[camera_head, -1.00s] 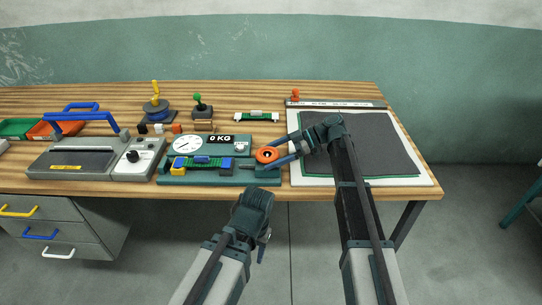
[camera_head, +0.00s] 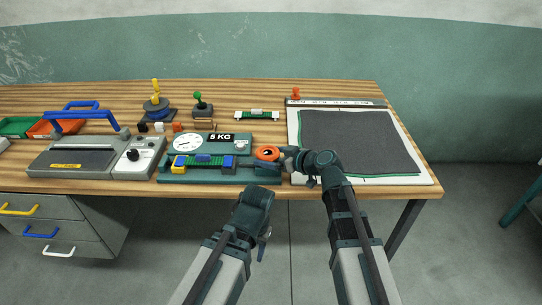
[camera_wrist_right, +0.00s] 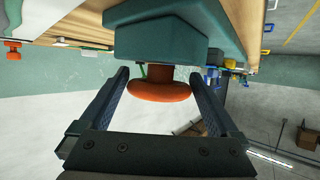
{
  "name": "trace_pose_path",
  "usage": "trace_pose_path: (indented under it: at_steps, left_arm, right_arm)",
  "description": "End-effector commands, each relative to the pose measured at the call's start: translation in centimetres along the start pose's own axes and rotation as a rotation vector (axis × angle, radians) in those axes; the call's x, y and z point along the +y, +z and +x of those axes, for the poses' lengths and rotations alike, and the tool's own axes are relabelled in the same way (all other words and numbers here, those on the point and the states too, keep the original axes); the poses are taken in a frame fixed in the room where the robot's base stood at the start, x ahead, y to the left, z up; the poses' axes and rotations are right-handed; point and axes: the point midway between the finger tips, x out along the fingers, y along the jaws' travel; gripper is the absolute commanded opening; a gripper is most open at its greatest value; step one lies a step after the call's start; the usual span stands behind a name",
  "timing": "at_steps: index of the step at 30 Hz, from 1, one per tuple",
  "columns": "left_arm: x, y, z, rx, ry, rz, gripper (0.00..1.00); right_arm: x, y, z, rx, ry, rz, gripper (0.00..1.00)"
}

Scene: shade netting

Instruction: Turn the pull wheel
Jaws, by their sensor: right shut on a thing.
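The orange pull wheel (camera_head: 266,153) sits at the right end of the teal pull tester (camera_head: 205,178), which carries a round dial and a display (camera_head: 220,138) reading 5 KG. My right gripper (camera_head: 281,157) is at the wheel from the right. A green strip (camera_head: 203,161) lies across the tester between yellow and blue blocks. My left gripper (camera_head: 264,243) hangs in front of the table edge, away from the tester; its fingers do not show clearly.
A grey sealer (camera_head: 75,161) with a blue handle stands to the left. A dark netting sheet (camera_head: 360,140) lies on a white board at the right. Stamps (camera_head: 202,106) and small blocks stand behind the tester. Bare wood shows along the back.

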Motion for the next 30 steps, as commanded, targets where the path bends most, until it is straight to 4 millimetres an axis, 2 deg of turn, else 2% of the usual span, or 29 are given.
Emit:
trace_pose_path:
  at_steps: [2,12,30]
  left_arm:
    - [0.00,0.00,0.00,0.000,0.000,0.000,0.50]
    - [0.00,0.00,0.01,0.000,0.000,0.000,0.50]
    - [0.00,0.00,0.01,0.000,0.000,0.000,0.50]
  right_arm:
    - [-0.62,0.11,-0.22,-0.001,0.066,0.025,0.42]
    - [-0.62,0.02,0.00,-0.001,0.288,0.114,0.42]
    - [-0.69,-0.03,0.19,-0.002,0.485,0.198,0.42]
